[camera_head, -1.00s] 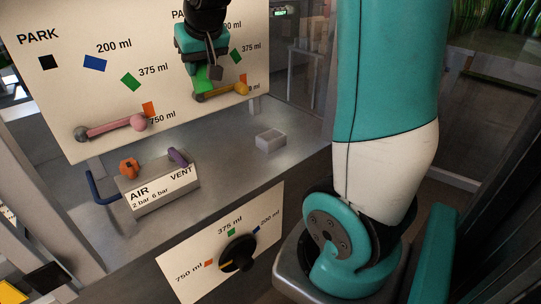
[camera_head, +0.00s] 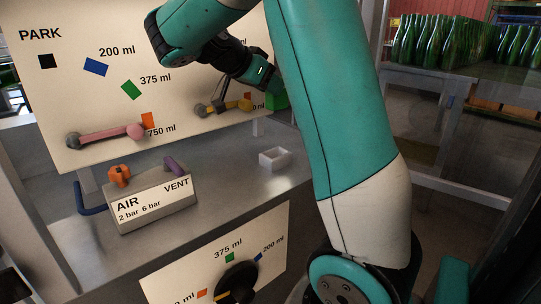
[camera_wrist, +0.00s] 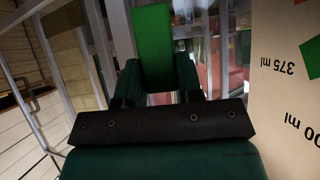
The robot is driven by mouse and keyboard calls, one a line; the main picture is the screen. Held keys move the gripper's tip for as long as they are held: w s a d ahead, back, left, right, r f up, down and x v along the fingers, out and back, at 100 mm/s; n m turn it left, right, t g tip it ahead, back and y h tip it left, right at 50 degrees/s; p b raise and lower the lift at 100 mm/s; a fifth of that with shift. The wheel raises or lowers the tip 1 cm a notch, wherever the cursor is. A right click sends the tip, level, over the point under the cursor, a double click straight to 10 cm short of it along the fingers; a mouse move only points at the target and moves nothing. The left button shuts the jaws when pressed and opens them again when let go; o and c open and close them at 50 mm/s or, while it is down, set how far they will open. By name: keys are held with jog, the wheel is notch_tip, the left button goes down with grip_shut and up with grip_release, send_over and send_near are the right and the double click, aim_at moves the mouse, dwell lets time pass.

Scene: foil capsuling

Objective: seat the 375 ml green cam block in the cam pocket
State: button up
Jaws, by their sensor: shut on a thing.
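My gripper (camera_wrist: 155,85) is shut on the green cam block (camera_wrist: 153,45), which sticks out beyond the jaws in the wrist view. In the head view the block (camera_head: 279,98) is partly hidden by my arm at the right edge of the upright panel, and my gripper (camera_head: 271,84) reaches it from the upper left. The block appears clear of the bench. I cannot pick out the cam pocket for certain in either view.
The cream panel (camera_head: 70,95) carries a pink lever (camera_head: 108,133) and a yellow lever (camera_head: 226,106). Green bottles (camera_head: 455,42) stand at the back right.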

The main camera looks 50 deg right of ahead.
notch_tip(320, 180, down, 15)
jog(key=b, duration=0.3)
jog(key=shift+r+b, duration=0.1)
jog(key=shift+b, duration=0.3)
jog(key=o, duration=1)
jog(key=shift+o, duration=0.2)
